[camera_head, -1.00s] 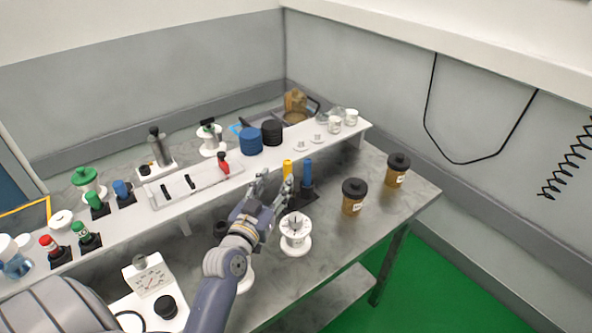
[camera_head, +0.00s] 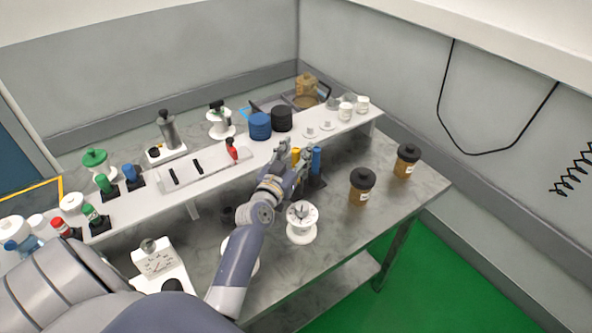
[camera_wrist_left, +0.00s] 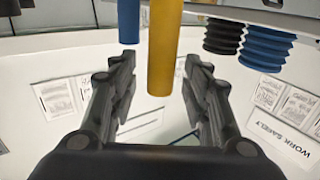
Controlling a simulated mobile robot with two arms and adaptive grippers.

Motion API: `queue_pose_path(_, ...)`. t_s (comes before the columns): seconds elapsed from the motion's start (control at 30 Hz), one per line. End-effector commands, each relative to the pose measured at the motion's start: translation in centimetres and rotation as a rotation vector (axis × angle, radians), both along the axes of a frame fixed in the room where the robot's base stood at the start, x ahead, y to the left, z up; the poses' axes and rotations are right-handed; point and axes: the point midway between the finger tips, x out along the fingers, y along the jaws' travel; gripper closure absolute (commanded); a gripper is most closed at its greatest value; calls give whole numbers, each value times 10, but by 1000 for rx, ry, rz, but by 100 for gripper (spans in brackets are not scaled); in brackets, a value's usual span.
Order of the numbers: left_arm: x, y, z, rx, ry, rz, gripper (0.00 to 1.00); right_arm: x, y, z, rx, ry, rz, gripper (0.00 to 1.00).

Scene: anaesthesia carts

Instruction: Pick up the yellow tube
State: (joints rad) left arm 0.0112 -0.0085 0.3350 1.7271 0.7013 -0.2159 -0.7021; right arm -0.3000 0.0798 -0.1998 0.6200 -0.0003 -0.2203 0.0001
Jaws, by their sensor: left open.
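The yellow tube (camera_head: 295,153) stands upright in a dark holder under the front edge of the white shelf, just left of a blue tube (camera_head: 316,160). My left gripper (camera_head: 291,158) is at the yellow tube and hides its lower part in the head view. In the left wrist view, the yellow tube (camera_wrist_left: 164,45) reaches between the two open fingers of the left gripper (camera_wrist_left: 160,68), with a gap on both sides. The blue tube (camera_wrist_left: 129,20) is beyond the fingertips there. My right gripper is not in view.
A white spool-like piece (camera_head: 301,222) stands close to the right of my left arm. Two brown jars with black lids (camera_head: 361,187) (camera_head: 406,161) stand further right. The white shelf (camera_head: 262,152) runs behind the gripper. The counter's right front is clear.

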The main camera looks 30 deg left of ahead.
Motion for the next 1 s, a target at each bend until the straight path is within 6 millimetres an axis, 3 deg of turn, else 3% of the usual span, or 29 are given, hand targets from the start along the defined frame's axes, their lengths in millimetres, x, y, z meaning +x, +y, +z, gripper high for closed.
queue_pose_path(0.23, 1, 0, 0, 0, 0, 0, 58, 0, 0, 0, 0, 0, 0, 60)
queue_pose_path(0.4, 1, 0, 0, 0, 0, 0, 97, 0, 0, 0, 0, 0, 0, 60)
queue_pose_path(0.43, 1, 0, 0, 0, 0, 0, 100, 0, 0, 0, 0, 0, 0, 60)
queue_pose_path(0.77, 1, 0, 1, 0, -1, 0, 100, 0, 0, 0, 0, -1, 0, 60)
queue_pose_path(1.0, 1, 0, 37, -2, -7, 1, 100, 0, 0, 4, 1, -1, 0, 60)
